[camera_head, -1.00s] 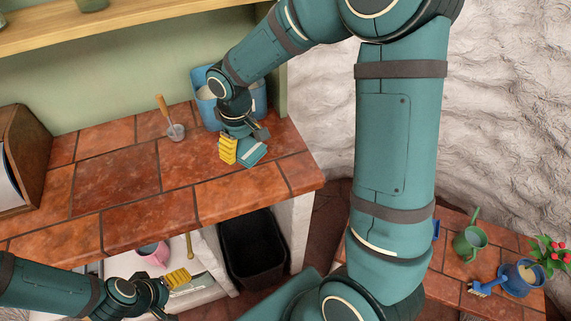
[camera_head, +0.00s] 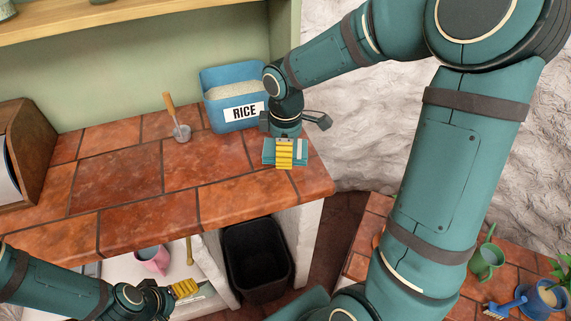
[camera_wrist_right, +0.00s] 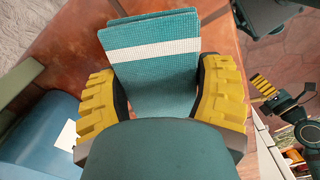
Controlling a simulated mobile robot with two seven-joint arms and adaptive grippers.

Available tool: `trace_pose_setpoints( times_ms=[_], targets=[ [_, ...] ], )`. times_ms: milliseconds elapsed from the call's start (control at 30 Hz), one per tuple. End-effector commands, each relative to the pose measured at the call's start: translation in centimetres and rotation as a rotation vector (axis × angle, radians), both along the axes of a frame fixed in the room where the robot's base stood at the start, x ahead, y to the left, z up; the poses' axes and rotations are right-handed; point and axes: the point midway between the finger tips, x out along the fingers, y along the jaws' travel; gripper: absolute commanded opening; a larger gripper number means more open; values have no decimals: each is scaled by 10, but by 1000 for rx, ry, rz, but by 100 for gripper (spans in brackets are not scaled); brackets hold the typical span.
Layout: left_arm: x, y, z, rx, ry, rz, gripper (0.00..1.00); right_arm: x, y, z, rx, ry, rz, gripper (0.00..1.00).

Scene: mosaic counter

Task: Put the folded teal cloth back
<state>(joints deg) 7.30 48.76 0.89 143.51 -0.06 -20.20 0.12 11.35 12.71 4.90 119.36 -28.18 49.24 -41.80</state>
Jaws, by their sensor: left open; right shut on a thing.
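The folded teal cloth (camera_head: 269,153), with a white stripe, is at the right end of the tiled counter (camera_head: 120,190), right of the rice bin. My right gripper (camera_head: 285,152) points down and is shut on it. In the right wrist view the cloth (camera_wrist_right: 155,75) stands between the two yellow fingers, its striped folded end reaching past them. I cannot tell whether the cloth touches the counter. My left gripper (camera_head: 187,288) is open and empty, low at the left, in front of the shelf under the counter.
The blue rice bin (camera_head: 222,82) stands at the back wall, with a wooden-handled scoop (camera_head: 180,120) to its left. A wooden box (camera_head: 40,140) is at the far left. The counter's front middle is clear.

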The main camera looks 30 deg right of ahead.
Motion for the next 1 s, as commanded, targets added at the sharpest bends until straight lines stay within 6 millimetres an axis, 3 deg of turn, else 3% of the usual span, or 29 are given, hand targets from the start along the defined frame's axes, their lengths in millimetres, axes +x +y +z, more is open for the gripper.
trace_pose_setpoints(
  times_ms=[300, 733, 767, 800, 1000],
  targets=[
    [3, 0, -15, 1, -7, 2, 79, 0, 0, -45, 0, 1, 0, 37],
    [3, 0, -17, 1, -8, 2, 79, 0, 0, -51, -1, -1, -1, 37],
    [3, 0, -16, 1, -8, 2, 79, 0, 0, -50, -1, -1, -1, 83],
    [3, 0, -16, 1, -8, 2, 79, 0, 0, -50, -1, -1, -1, 97],
    [3, 0, -16, 1, -8, 2, 79, 0, 0, -50, 0, -1, -1, 100]
  ],
)
